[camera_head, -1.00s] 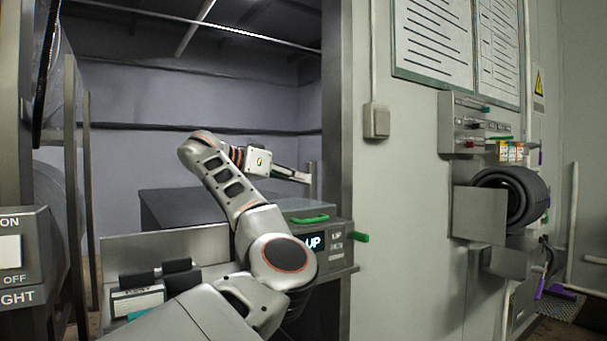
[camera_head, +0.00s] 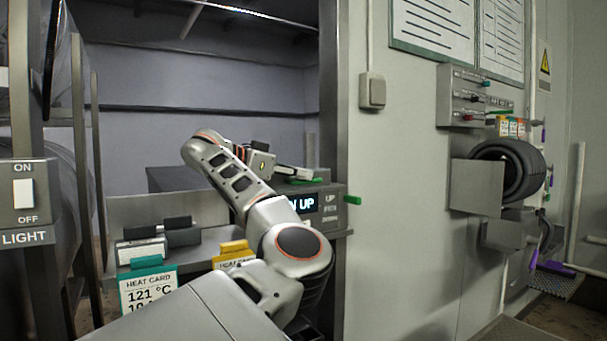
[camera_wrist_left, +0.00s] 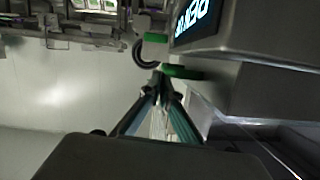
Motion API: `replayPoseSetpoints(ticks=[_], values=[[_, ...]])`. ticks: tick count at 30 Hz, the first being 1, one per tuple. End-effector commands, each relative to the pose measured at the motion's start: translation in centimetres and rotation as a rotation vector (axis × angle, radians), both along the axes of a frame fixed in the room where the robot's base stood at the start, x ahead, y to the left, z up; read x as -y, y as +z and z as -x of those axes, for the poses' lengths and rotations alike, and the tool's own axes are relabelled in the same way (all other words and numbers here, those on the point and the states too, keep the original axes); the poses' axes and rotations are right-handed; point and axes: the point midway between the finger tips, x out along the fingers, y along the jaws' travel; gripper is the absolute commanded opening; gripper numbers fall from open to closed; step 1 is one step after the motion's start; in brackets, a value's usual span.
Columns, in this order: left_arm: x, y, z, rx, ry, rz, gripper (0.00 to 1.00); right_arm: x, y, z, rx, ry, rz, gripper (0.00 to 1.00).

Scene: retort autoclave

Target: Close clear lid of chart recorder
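The chart recorder (camera_head: 322,213) is the grey box with a lit display reading "UP", right of centre in the head view. One green handle (camera_head: 301,181) shows at its top and another green tab (camera_head: 352,199) at its right side. I cannot make out the clear lid's panel. My left gripper (camera_head: 309,174) is just above the recorder's top, close to the top green handle. In the left wrist view its fingers (camera_wrist_left: 161,82) converge and look shut, with a green handle (camera_wrist_left: 182,72) just beyond the tips; contact is unclear. My right gripper is out of view.
A teal heat card (camera_head: 147,288) and a yellow card (camera_head: 233,252) stand left of the recorder. A light switch box (camera_head: 24,198) is at the far left. A wall holder with a black hose (camera_head: 508,170) is at right. The wall between is mostly clear.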

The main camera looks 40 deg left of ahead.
Motion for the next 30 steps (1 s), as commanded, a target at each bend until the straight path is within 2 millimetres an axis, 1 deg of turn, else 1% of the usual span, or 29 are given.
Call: replayPoseSetpoints(ticks=[1,11,14,17,23,24,25,30], values=[[-0.1,-0.4,-0.1,-0.007,0.002,0.001,0.00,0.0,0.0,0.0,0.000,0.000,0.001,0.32],[-0.1,-0.6,-0.1,-0.011,0.003,0.001,0.00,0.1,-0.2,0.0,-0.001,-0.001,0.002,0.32],[-0.1,-0.3,0.0,-0.011,0.004,0.001,0.00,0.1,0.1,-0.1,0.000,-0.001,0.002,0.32],[-0.2,0.9,0.4,-0.008,0.005,0.001,0.00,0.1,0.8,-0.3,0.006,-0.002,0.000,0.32],[-0.3,5.0,1.5,0.002,0.008,0.001,0.00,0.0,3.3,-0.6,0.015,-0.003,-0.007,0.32],[-0.8,4.4,2.2,0.000,0.013,0.001,0.00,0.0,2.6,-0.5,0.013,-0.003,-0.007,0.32],[-1.0,4.2,2.6,-0.002,0.013,0.001,0.00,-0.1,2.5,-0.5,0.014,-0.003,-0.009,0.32],[-1.8,4.7,5.1,-0.003,0.010,0.001,0.00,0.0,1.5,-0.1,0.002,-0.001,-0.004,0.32]])
